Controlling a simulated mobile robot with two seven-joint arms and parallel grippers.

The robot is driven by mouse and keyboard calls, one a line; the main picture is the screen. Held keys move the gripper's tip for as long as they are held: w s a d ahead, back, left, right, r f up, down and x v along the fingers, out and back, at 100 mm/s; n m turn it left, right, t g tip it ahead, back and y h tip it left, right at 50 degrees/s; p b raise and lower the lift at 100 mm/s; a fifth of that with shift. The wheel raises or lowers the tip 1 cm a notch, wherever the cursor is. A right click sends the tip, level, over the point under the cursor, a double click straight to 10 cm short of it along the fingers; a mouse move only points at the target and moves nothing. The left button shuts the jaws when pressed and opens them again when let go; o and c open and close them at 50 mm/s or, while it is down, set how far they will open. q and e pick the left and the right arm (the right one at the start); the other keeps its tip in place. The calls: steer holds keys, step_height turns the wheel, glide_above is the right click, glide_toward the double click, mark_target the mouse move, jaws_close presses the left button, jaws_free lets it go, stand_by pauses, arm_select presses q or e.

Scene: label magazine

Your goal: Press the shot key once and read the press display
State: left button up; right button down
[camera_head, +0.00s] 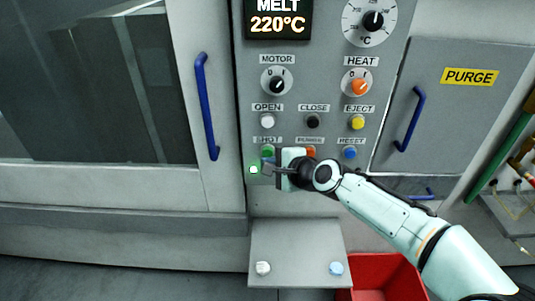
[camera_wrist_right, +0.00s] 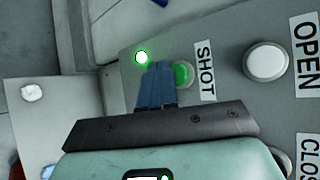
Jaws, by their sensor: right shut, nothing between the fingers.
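The green shot key (camera_head: 267,151) sits under the SHOT label on the grey control panel; it also shows in the right wrist view (camera_wrist_right: 183,75). My right gripper (camera_head: 267,165) is shut and empty, its fingertips at the lower edge of the key. In the right wrist view the blue-grey fingers (camera_wrist_right: 156,80) partly cover the key; I cannot tell whether they touch it. A small green lamp (camera_head: 254,170) beside the key is lit. The press display (camera_head: 278,20) at the top reads "MELT 220°C"; its upper edge is cut off. My left gripper is not in view.
White OPEN (camera_head: 267,121), black CLOSE (camera_head: 313,121), yellow EJECT (camera_head: 357,122) and blue RESET (camera_head: 350,153) keys are close by. An orange-red key (camera_head: 310,151) is partly behind my gripper. A shelf (camera_head: 298,245) with two buttons juts out below. A red bin (camera_head: 385,270) stands lower right.

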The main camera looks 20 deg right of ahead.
stand_by(0.4)
steer(key=shift+w+d, duration=0.15)
steer(key=shift+w, duration=0.25)
steer(key=shift+w+d+p, duration=0.15)
steer(key=shift+w+p, duration=0.15)
steer(key=shift+w, duration=0.15)
stand_by(0.6)
steer(key=shift+s, duration=0.1)
steer(key=shift+s+a, duration=0.25)
steer(key=shift+s, duration=0.5)
steer(key=shift+s, duration=0.1)
steer(key=s, duration=0.2)
steer(key=s+a, duration=0.1)
steer(key=s, duration=0.1)
steer(key=shift+s+a, duration=0.2)
steer(key=shift+s, duration=0.1)
